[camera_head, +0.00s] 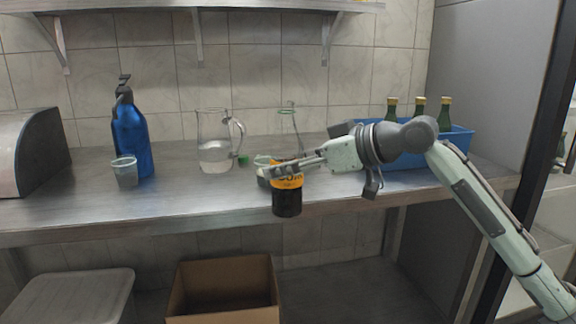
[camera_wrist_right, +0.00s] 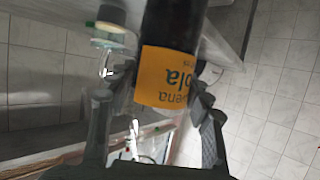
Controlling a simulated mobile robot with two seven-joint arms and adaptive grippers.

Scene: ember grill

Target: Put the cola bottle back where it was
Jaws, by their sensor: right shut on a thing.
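The cola bottle (camera_head: 287,203) has a dark body and an orange label and hangs upright in front of the counter's front edge. My right gripper (camera_head: 285,168) is shut on it around the label's upper part. In the right wrist view the bottle (camera_wrist_right: 172,30) shows upside down between the fingers (camera_wrist_right: 168,105). A clear, thin neck shape rises above the gripper; I cannot tell for certain whether it belongs to this bottle. A blue crate (camera_head: 461,140) with several green-necked bottles (camera_head: 444,114) stands at the counter's right, partly hidden by my right arm. My left gripper is not in view.
A small glass (camera_head: 262,161) is close behind the gripper. A cardboard box (camera_head: 222,284) lies below. A shelf (camera_head: 180,5) runs above.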

